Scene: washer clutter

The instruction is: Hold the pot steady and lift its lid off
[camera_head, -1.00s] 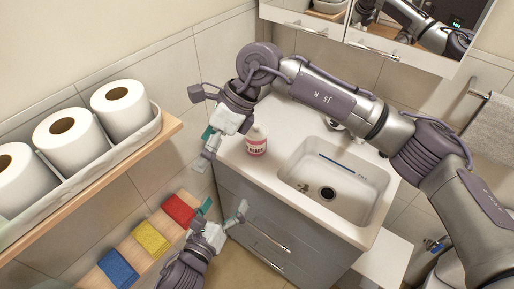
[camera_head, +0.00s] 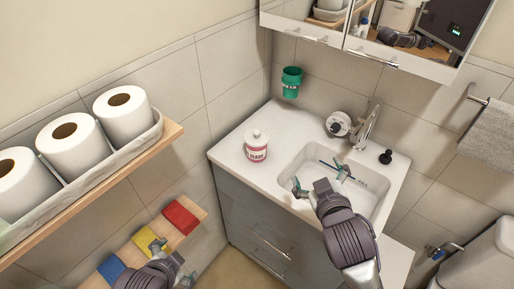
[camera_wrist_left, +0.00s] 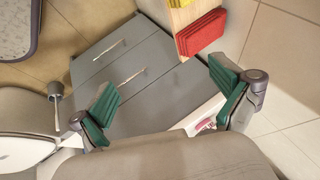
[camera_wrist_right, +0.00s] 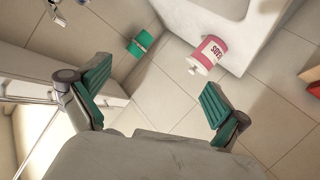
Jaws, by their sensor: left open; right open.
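The right wrist view shows the whole pot (camera_wrist_right: 209,52) beyond the fingers. My left gripper (camera_head: 172,262) is open and empty, low at the left by the coloured cloths. In the left wrist view the pot (camera_wrist_left: 205,125) is partly hidden by a finger.
The white counter (camera_head: 228,151) holds the sink (camera_head: 376,208) and a faucet (camera_head: 369,125). A green cup (camera_head: 291,83) is on the wall behind. A shelf with toilet rolls (camera_head: 75,145) is at left; red, yellow and blue cloths (camera_head: 181,217) lie on a lower board.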

